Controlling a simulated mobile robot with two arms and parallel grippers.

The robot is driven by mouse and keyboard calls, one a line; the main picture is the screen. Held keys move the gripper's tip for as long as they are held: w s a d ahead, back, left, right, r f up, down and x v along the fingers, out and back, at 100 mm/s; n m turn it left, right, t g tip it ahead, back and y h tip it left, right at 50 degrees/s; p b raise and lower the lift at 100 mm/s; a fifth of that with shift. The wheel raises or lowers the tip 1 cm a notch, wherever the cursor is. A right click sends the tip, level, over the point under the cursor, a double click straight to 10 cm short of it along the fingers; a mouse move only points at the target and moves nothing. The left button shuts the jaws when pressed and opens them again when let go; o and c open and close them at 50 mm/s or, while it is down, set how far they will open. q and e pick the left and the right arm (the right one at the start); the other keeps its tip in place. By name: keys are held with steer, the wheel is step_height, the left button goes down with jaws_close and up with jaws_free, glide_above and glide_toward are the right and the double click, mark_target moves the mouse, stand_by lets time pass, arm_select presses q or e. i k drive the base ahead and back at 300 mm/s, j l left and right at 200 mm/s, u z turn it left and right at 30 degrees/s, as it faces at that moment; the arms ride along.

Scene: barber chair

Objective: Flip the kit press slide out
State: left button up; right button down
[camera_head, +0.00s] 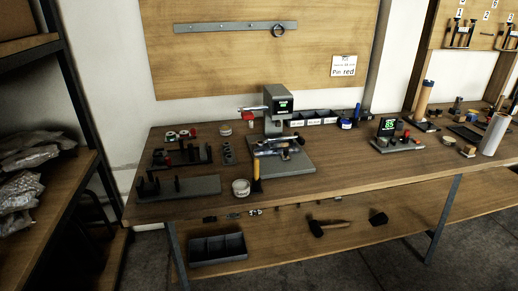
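The kit press (270,126) stands at the back middle of the workbench, with a dark head and a small green display. Its flat grey base plate (296,166) reaches toward the front of the bench. A grey-blue, metallic part (277,141), which may be the slide, lies crosswise under the press head above the plate. It is too small to tell its exact position. An upright yellow-handled tool (256,171) stands in front of the plate's left side. Neither of my grippers is in view.
A wooden workbench (350,178) holds a dark rack (180,187) at left, a white round tin (241,188), small bins (315,118) behind, and a device with a green display (388,127) at right. A shelf (55,185) stands at far left. The front middle-right of the bench is clear.

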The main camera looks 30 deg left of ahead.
mark_target(283, 148)
steer(key=i+l+u, duration=0.15)
steer(key=u, duration=0.25)
steer(key=i+l+u, duration=0.2)
steer(key=u, duration=0.2)
steer(key=i+l+u, duration=0.15)
steer(key=l+u, duration=0.25)
steer(key=j, duration=0.1)
